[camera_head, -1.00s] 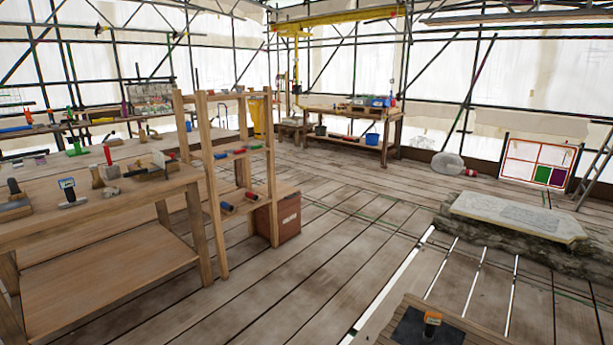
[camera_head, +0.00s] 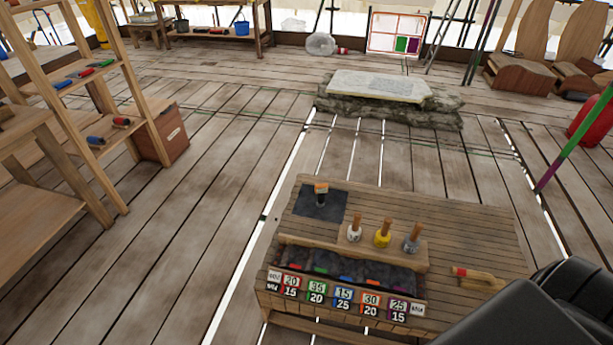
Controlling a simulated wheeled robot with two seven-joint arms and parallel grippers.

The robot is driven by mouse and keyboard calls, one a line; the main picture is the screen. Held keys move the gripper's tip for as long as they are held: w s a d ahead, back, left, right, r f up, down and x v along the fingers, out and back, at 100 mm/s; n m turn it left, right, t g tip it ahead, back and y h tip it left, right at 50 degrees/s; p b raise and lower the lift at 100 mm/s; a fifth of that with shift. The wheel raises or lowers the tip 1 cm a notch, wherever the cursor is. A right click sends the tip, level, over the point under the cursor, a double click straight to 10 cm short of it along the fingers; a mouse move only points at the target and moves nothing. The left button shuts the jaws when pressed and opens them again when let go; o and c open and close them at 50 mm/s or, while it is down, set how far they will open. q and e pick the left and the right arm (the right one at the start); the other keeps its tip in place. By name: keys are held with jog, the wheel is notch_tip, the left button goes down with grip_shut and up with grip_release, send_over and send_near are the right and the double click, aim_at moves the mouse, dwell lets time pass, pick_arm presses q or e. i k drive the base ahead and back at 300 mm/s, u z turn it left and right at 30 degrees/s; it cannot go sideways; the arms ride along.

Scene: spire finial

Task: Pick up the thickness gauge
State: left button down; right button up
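The mat lies at the far left of the low slatted wooden bench (camera_head: 470,220). This device may be the thickness gauge; it is too small to read for certain. Nothing touches it. My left gripper is not in view. Black links that look like my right arm enter at the bottom right; no gripper fingers show there.
Three wooden-handled tools, the middle one yellow (camera_head: 382,235), stand behind a compartmented tray with numbered labels (camera_head: 343,298). A wooden-handled tool (camera_head: 477,277) lies at the right. A wooden shelf rack (camera_head: 95,80) stands left. Plank floor (camera_head: 215,190) between is clear.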

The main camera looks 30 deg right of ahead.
aim_at(320, 189)
jog(key=k, duration=0.45)
jog(key=z, duration=0.85)
jog(key=i, duration=0.4)
